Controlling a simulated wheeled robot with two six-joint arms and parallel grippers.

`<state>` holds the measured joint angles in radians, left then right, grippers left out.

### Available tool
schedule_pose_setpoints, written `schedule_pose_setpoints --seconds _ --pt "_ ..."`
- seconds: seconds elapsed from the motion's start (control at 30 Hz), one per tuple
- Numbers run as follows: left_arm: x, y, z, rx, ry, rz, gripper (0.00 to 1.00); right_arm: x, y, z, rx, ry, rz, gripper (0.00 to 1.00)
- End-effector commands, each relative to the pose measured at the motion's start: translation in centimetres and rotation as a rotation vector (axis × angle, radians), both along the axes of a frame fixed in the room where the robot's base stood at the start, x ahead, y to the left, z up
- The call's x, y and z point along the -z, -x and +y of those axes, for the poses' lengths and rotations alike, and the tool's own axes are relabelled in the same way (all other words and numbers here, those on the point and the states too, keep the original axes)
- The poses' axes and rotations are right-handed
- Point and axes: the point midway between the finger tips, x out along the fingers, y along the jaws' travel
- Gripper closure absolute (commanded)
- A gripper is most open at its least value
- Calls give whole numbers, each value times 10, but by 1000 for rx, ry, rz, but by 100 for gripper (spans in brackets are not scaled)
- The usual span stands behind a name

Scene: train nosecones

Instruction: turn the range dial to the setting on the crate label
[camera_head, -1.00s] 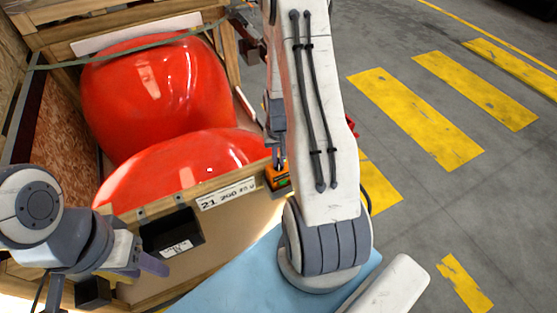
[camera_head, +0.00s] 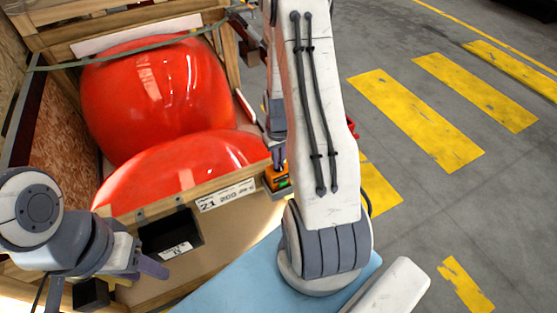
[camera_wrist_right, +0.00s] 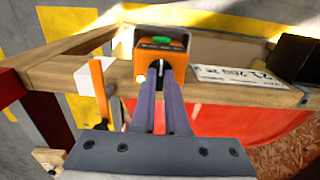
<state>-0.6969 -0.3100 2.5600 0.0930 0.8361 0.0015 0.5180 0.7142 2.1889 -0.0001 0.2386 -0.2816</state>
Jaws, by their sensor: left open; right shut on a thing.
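An orange meter (camera_head: 277,178) with a green display sits at the front rim of the crate; it also shows in the right wrist view (camera_wrist_right: 141,47). My right gripper (camera_wrist_right: 162,76) is shut on the range dial, a small dark knob mostly hidden between its fingertips. The dial's setting cannot be read. The white crate label (camera_head: 227,195) is on the front rim, left of the meter; it starts with "21 200", the rest too small to read. It is upside down in the wrist view (camera_wrist_right: 240,80). My left gripper (camera_head: 146,272) is open and empty in front of the crate.
The wooden crate (camera_head: 115,222) holds two large glossy red nosecones (camera_head: 155,95), with a green strap across the back. A black bin (camera_head: 183,223) hangs on the crate front. A light blue surface (camera_head: 225,285) lies in front. Grey floor with yellow markings is at right.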

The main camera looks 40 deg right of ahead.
Motion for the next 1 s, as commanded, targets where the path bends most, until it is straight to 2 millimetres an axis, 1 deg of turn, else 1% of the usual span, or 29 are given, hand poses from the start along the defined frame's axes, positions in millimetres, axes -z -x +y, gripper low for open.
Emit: schedule_pose_setpoints --seconds 0.1,0.13,0.2,0.5,0.63,0.77,1.0 --pt "0 0 0 0 0 0 53 0 0 0 1 0 -1 100" --pt "0 0 0 0 0 0 53 0 0 0 1 0 -1 81" --pt "0 0 0 0 0 0 53 0 0 0 1 0 -1 57" --pt "0 0 0 0 0 0 53 0 0 0 1 0 -1 57" --pt "2 0 0 0 0 0 53 -7 -1 -1 1 2 -3 57" --pt "7 0 0 -1 0 0 53 -25 -2 -1 1 4 -6 57" --pt "15 0 0 -2 0 0 53 -71 -2 -1 1 4 -7 57"
